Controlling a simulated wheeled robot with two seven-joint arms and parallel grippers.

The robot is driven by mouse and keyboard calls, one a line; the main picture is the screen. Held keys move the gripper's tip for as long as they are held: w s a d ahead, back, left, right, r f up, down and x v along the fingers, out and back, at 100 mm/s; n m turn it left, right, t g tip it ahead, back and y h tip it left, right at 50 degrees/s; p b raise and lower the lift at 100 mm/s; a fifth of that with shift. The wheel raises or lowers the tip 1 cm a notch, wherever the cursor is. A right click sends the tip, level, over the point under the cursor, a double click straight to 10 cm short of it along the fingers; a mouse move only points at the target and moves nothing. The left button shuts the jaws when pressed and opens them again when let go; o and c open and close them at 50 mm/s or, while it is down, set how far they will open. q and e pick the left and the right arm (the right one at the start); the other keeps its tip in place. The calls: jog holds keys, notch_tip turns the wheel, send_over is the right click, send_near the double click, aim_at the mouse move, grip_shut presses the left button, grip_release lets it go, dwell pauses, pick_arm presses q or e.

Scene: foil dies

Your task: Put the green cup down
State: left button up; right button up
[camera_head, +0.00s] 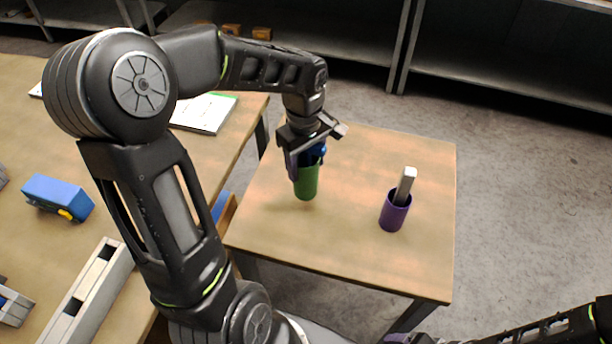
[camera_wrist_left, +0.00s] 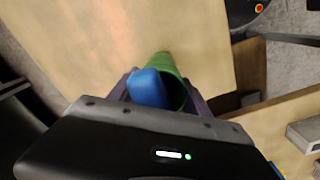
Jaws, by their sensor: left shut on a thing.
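The green cup (camera_head: 307,183) is at the left part of the small wooden table (camera_head: 340,243) in the head view. My left gripper (camera_head: 306,158) is above it with its fingers at the cup's upper part, shut on the cup. In the left wrist view the green cup (camera_wrist_left: 178,82) sits between the fingers of my left gripper (camera_wrist_left: 160,95). A blue thing (camera_wrist_left: 148,88) stands in the cup and sticks out of its mouth. I cannot tell whether the cup's base touches the table.
A larger table (camera_head: 32,243) at the left bears a blue block (camera_head: 58,194) and a grey slotted holder (camera_head: 90,292). The small table's middle is clear.

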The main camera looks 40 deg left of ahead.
pick_arm(q)
jog(key=shift+f, duration=0.35)
jog(key=shift+f, duration=0.1)
jog(key=shift+f, duration=1.75)
jog(key=shift+f, duration=0.2)
jog(key=o, duration=1.4)
jog(key=shift+r, duration=0.1)
notch_tip(320, 180, up, 12)
jog(key=shift+s+r+b, duration=0.1)
jog(key=shift+s+b, duration=0.05)
jog(key=shift+b, duration=0.15)
